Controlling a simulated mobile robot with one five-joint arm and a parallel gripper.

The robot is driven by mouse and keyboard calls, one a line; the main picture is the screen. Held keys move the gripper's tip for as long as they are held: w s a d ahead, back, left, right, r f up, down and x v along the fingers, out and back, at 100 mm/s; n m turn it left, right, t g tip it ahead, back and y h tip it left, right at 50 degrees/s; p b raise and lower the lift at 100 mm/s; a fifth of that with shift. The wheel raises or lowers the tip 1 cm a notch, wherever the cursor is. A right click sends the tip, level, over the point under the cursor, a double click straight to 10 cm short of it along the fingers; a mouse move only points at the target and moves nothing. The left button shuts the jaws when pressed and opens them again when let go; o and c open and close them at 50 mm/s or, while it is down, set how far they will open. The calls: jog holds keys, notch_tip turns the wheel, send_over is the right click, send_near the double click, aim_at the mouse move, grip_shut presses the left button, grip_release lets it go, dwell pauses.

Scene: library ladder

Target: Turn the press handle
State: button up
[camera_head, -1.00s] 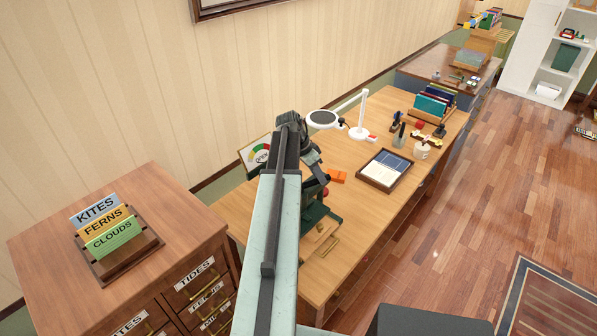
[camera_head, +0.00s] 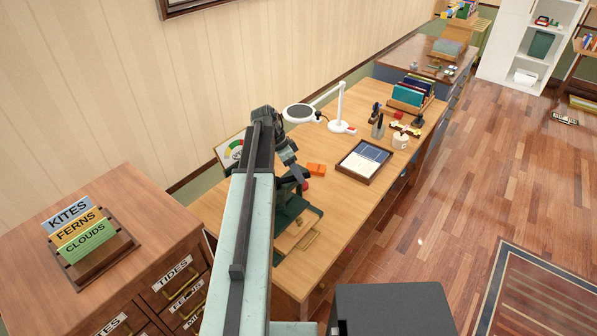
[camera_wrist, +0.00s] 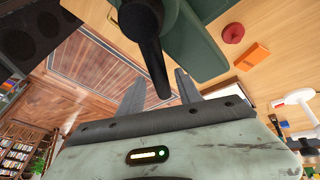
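My gripper (camera_wrist: 160,76) is open. The handle's narrow end lies between the two spread fingers in the picture. I cannot tell whether a finger touches it.
An orange box (camera_head: 316,169) and a red round thing (camera_wrist: 233,33) lie beside the press. A white lamp (camera_head: 340,115) and a tray with papers (camera_head: 364,159) stand further along the desk. A cabinet with word cards (camera_head: 85,235) is at left.

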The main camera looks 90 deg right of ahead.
jog(key=shift+s+d, duration=0.1)
jog(key=shift+s, duration=0.05)
jog(key=shift+r, duration=0.1)
jog(key=p+v, duration=0.7)
jog(key=shift+r, duration=0.25)
dwell(0.4)
